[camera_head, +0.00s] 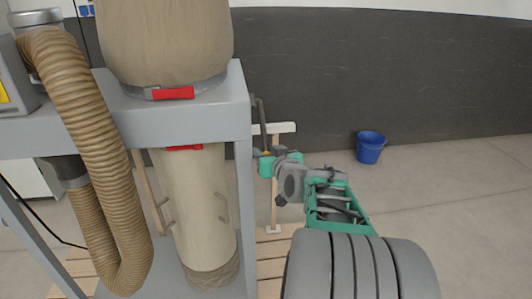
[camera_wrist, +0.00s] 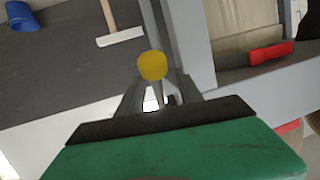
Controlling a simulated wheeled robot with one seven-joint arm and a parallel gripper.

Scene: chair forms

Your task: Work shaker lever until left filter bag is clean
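The shaker lever (camera_head: 259,115) is a thin dark bent rod at the right side of the grey frame, with a yellow knob (camera_wrist: 152,66) at its end. My gripper (camera_head: 265,154) is at the lever's lower end. In the wrist view its two fingers close in on both sides of the knob and appear to hold it. A beige filter bag (camera_head: 165,40) bulges above the frame, clamped with a red latch (camera_head: 173,93); its top is out of view. I cannot tell how clean it is. A lower beige bag (camera_head: 200,215) hangs below.
The grey frame (camera_head: 243,175) stands left of my arm. A ribbed brown hose (camera_head: 95,140) runs down at the left. A wooden-handled broom (camera_head: 274,205) stands behind my gripper. A blue bucket (camera_head: 370,147) sits by the dark wall; floor at the right is clear.

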